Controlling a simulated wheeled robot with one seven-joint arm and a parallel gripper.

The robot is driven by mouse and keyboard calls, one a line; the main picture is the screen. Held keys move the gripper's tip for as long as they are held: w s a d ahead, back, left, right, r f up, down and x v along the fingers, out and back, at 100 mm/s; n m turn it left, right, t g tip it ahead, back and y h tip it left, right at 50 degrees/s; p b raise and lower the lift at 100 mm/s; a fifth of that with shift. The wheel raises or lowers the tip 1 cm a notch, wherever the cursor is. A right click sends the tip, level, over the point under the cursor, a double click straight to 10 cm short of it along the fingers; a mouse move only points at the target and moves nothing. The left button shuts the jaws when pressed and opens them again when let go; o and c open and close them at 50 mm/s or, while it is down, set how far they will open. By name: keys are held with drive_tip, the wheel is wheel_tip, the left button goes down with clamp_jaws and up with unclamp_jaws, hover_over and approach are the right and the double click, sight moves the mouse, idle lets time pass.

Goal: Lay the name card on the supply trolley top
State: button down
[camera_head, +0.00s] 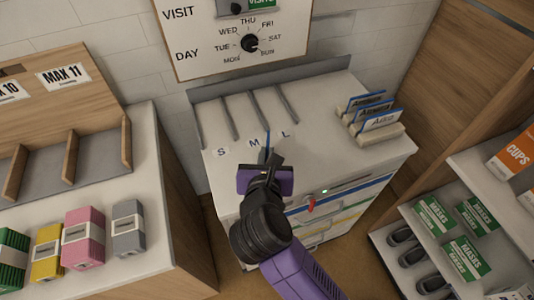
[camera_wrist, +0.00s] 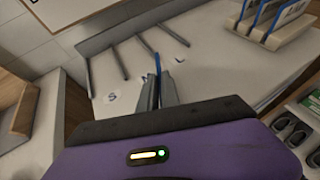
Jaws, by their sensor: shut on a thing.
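My gripper (camera_head: 270,158) is shut on a thin blue-edged name card (camera_head: 267,139), seen nearly edge-on and upright. Its writing cannot be read. In the wrist view the blue edge of the card (camera_wrist: 157,62) shows between the two grey fingers (camera_wrist: 155,92). The supply trolley top (camera_head: 325,137) is the white surface below and behind my gripper. The gripper is over its front part, near the S, M and L labels. I cannot tell whether the card touches the top.
Blue-edged cards stand in pale holders (camera_head: 382,133) at the trolley's right. Grey dividers (camera_head: 258,110) stand at the back left. Bare top lies between dividers and holders. A counter with coloured boxes (camera_head: 83,236) is at left; a shelf with green mask boxes (camera_head: 461,258) is at right.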

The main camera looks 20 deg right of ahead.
drive_tip(key=c, duration=1.6)
unclamp_jaws()
drive_tip(key=b+v, duration=0.1)
drive_tip(key=v, duration=1.1)
drive_tip(key=shift+a+r, duration=0.1)
